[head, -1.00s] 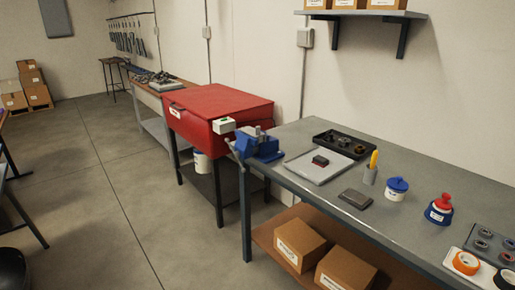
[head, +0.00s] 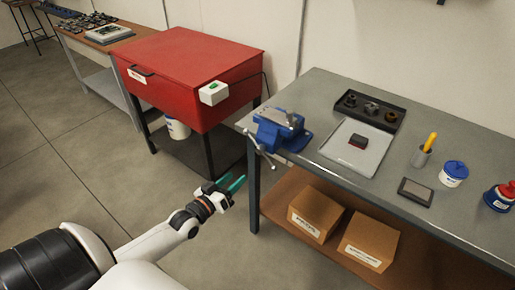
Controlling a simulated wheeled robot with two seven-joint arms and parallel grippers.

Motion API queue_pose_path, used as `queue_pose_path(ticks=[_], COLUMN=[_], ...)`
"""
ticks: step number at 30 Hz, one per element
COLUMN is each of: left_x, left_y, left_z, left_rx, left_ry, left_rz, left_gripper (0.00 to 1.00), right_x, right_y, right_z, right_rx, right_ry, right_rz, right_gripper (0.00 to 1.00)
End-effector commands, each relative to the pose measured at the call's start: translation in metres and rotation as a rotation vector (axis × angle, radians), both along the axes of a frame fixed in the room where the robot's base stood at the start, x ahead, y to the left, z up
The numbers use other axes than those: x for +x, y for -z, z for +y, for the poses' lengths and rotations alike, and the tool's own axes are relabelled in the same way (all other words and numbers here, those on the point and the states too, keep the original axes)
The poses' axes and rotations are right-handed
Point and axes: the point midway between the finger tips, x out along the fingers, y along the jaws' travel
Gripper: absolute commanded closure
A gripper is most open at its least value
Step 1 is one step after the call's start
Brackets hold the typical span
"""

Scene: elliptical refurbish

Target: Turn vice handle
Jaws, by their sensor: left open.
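The blue vice (head: 277,131) is mounted at the left end of the grey workbench (head: 335,88). Its metal handle (head: 262,152) hangs at the front, slanting down past the bench's front edge. My left gripper (head: 235,184), with green fingers, is open and empty. It shows below and to the left of the handle, apart from it, over the floor in the picture. My right gripper is not in view.
A red cabinet (head: 185,62) with a white box (head: 213,93) on its side stands left of the bench. Cardboard boxes (head: 315,212) are on the lower shelf.

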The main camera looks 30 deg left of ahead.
Motion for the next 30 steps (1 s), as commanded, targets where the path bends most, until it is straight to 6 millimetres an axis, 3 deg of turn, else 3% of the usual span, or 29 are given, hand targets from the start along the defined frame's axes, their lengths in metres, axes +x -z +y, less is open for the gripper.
queue_pose_path(ticks=[1, 4, 21, 30], left_x=[0.002, 0.009, 0.108, 0.123], left_y=[-0.013, -0.021, -0.019, -0.018], left_z=[-0.002, -0.003, -0.010, -0.012], left_rx=[-0.011, -0.020, -0.019, -0.018], left_ry=[0.007, 0.011, 0.010, 0.011], left_rz=[-0.021, -0.039, -0.037, -0.035], left_gripper=[0.52, 0.52, 0.52, 0.52], right_x=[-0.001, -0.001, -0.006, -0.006], right_y=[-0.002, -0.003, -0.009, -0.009], right_z=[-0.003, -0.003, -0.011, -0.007], right_rx=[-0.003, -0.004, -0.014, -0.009], right_ry=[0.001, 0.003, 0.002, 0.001], right_rz=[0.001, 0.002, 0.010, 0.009], right_gripper=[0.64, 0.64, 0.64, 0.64])
